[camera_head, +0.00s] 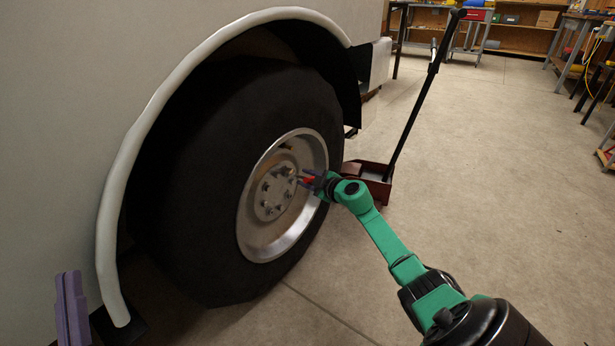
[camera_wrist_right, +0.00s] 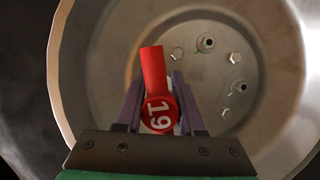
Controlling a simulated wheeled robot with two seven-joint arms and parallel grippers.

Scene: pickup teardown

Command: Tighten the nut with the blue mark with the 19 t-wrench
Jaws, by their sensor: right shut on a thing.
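My right gripper (camera_head: 309,181) is in front of the wheel and shut on the red 19 t-wrench (camera_wrist_right: 154,68). In the right wrist view, the wrench's round end marked 19 lies between the purple fingers (camera_wrist_right: 157,108), and its red bar points up the picture. The wrench's far end is hidden, so I cannot tell whether it touches a nut. Several nuts (camera_wrist_right: 206,43) show on the wheel hub (camera_head: 272,194); I cannot make out a blue mark on any. My left gripper (camera_head: 72,308) shows as purple fingers at the lower left, away from the wheel hub; their opening is unclear.
The black tire (camera_head: 215,170) sits under the pale fender (camera_head: 150,108). A dark red floor jack (camera_head: 370,178) with a long black handle (camera_head: 420,105) stands just behind the wheel. Workbenches and shelves (camera_head: 520,38) are far back.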

